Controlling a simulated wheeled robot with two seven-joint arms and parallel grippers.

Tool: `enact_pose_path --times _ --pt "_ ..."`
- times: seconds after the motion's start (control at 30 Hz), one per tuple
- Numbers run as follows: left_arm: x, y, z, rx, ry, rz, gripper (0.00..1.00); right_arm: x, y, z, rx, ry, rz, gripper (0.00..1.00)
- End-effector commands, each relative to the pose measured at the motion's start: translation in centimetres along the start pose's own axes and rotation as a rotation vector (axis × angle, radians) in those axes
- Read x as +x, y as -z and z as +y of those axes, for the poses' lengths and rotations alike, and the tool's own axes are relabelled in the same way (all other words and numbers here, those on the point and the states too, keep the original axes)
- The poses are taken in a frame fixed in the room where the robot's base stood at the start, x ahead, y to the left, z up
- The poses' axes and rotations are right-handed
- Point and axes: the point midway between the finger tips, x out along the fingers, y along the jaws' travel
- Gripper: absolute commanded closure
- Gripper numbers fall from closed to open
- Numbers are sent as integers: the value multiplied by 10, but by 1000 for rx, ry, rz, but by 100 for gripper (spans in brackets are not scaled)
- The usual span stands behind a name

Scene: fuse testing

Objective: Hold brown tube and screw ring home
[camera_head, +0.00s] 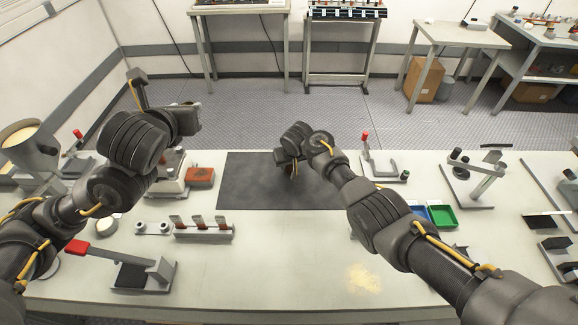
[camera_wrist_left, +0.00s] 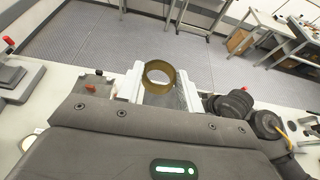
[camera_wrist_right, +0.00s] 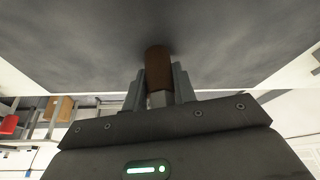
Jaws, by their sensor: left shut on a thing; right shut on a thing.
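A brass-coloured ring (camera_wrist_left: 159,76) is held between the pale fingers of my left gripper (camera_wrist_left: 160,88), with its open hole facing the camera. The ring cannot be made out in the head view. My right gripper (camera_wrist_right: 159,88) is shut on a brown tube (camera_wrist_right: 158,68), and a pale metallic end of the tube shows between the fingers. The tube's far end is at or close to the dark mat (camera_head: 240,185); contact cannot be told. In the head view my right wrist hides the tube. The ring and tube are apart.
A rack with several upright pieces (camera_head: 203,232) and a red-handled lever device (camera_head: 140,274) stand at front left. Another red-handled stand (camera_head: 380,165) is behind.

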Motion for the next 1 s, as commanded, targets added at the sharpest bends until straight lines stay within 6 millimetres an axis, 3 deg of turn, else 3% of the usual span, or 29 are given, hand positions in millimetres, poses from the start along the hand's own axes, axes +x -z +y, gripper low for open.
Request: enact_pose_path --times 0.07,0.1,0.3,0.67,1.0 --pt "0 0 0 0 0 0 85 2 -2 0 0 -1 -5 96" --pt "0 0 0 0 0 0 85 2 -2 0 0 -1 -5 70" --pt "0 0 0 0 0 0 85 1 -2 0 0 -1 -4 48" --pt "-1 -2 0 0 0 0 85 -5 0 0 0 1 -2 48" --pt "-4 -10 0 0 0 0 85 -59 0 0 1 2 1 48"
